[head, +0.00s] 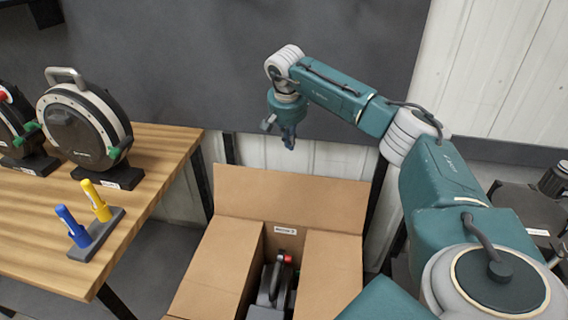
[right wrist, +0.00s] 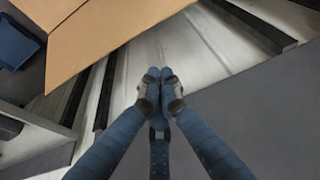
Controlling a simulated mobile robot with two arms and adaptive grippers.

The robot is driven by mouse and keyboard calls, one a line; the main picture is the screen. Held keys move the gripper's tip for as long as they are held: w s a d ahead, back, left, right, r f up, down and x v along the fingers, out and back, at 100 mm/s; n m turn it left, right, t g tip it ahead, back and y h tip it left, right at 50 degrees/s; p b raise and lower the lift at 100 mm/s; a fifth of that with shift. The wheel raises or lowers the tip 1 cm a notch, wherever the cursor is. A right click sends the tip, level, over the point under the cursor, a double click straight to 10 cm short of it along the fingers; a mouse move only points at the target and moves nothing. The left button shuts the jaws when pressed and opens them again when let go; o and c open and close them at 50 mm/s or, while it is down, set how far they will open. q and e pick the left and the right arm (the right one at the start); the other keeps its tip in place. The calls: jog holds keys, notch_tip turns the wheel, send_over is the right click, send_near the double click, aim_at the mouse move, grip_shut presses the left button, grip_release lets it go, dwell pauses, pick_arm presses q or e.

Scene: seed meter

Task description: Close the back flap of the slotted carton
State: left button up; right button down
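The slotted carton stands on the floor in the lower middle of the head view. Its back flap (head: 285,192) stands up, leaning away at the far side. The left flap (head: 212,265) and right flap (head: 333,268) lie either side of a gap. A dark seed meter with a red knob (head: 288,259) shows inside. My right gripper (head: 289,144) is above and behind the back flap, pointing down, apart from it. In the right wrist view its fingertips (right wrist: 160,74) meet with nothing between; cardboard (right wrist: 95,35) shows at upper left. My left gripper is not in view.
A wooden table (head: 160,150) at left holds two seed meters (head: 84,130) and a stand (head: 97,236) with a blue and a yellow marker-like item. A dark panel and pale wall (head: 325,155) are behind the carton. Dark equipment (head: 525,205) is at right.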

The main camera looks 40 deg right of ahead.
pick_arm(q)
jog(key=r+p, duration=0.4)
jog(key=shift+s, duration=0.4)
pick_arm(e)
notch_tip(320, 180, down, 8)
jog(key=shift+s+a, duration=0.3)
jog(key=shift+a, duration=0.1)
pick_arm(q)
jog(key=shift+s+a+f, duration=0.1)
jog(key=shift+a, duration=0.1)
pick_arm(e)
jog(key=shift+d, duration=0.1)
